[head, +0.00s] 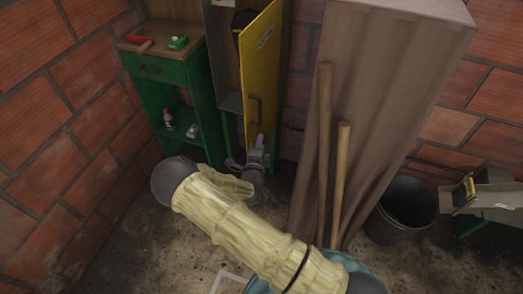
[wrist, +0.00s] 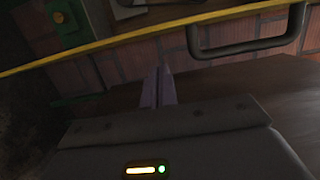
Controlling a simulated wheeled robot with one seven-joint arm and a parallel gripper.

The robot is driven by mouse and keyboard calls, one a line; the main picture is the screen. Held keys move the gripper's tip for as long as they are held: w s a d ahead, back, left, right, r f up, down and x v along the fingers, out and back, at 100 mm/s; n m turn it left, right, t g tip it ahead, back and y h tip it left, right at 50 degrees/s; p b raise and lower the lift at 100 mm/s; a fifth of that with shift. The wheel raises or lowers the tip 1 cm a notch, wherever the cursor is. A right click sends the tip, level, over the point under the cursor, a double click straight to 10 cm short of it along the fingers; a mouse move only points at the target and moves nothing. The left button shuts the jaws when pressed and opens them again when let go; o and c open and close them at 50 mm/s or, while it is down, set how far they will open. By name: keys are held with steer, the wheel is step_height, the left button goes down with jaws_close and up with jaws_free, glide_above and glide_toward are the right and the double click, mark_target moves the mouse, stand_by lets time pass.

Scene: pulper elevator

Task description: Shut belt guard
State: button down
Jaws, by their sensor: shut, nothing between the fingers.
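The belt guard (head: 261,65) is a tall yellow door standing open on a grey housing (head: 221,60). A dark bar handle (head: 256,109) is on its visible face, low down. In the wrist view the guard's edge is a thin yellow strip (wrist: 150,33) across the top, with the handle (wrist: 250,48) below it at right. My gripper (head: 259,139) is just below the handle in the head view, near the guard's lower end. In the wrist view its fingertips (wrist: 160,72) are together and empty, left of the handle and apart from it.
A green cabinet (head: 163,72) with small items stands left of the housing. A brown panel (head: 378,90) with two wooden poles (head: 325,120) leaning on it is at right, close to my arm. A dark bin (head: 405,208) stands farther right. Brick walls close the corner.

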mark_target(251, 140)
steer(key=a, duration=0.3)
steer(key=shift+w, duration=0.4)
